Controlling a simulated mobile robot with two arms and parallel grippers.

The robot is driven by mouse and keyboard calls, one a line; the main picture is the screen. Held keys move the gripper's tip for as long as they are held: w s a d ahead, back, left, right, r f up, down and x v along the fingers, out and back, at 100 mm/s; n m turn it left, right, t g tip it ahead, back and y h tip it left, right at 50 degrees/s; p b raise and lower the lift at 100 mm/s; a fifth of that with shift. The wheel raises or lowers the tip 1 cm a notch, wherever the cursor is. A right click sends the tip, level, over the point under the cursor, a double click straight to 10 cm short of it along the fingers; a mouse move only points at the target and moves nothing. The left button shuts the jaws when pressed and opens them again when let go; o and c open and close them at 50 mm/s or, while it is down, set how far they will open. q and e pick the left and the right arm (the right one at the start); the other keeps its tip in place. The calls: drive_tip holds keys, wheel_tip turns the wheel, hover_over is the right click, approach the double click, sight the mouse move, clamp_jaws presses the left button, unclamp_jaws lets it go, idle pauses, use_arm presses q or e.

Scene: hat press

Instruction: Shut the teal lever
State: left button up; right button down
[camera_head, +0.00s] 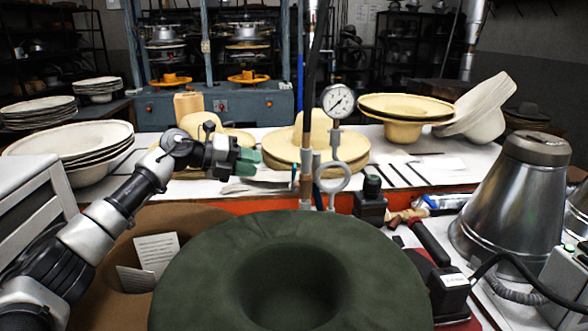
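A small teal piece, which looks like the lever (248,160), shows at the middle left, in front of the straw-coloured hats. My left gripper (231,158) reaches in from the left, with its finger end right at the lever's left side. The gripper overlaps part of the lever, so I cannot tell whether they touch or how far apart the fingers are. How the lever is mounted is not clear. My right gripper is not in view.
A large dark green hat form (290,275) fills the front centre. A pressure gauge (338,101) and thin upright pipes stand just right of the lever. Straw hats (318,155) lie on the white table behind. A metal cone-shaped vessel (512,205) stands at right.

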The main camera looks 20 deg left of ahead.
sight(294, 177)
use_arm(q)
drive_tip(key=w+d+f+n, duration=0.1)
drive_tip(key=w+d+n, duration=0.1)
drive_tip(key=n, duration=0.3)
drive_tip(key=w+d+f+n+p, duration=0.1)
drive_tip(key=w+d+n, duration=0.1)
drive_tip(key=d+n, duration=0.1)
drive_tip(key=w+d+f+n, duration=0.2)
drive_tip(key=d+n, duration=0.1)
drive_tip(key=n, duration=0.3)
drive_tip(key=shift+w+d+n, duration=0.3)
drive_tip(key=shift+d, duration=0.05)
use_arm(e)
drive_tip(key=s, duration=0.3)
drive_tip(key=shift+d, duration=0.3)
use_arm(q)
clamp_jaws()
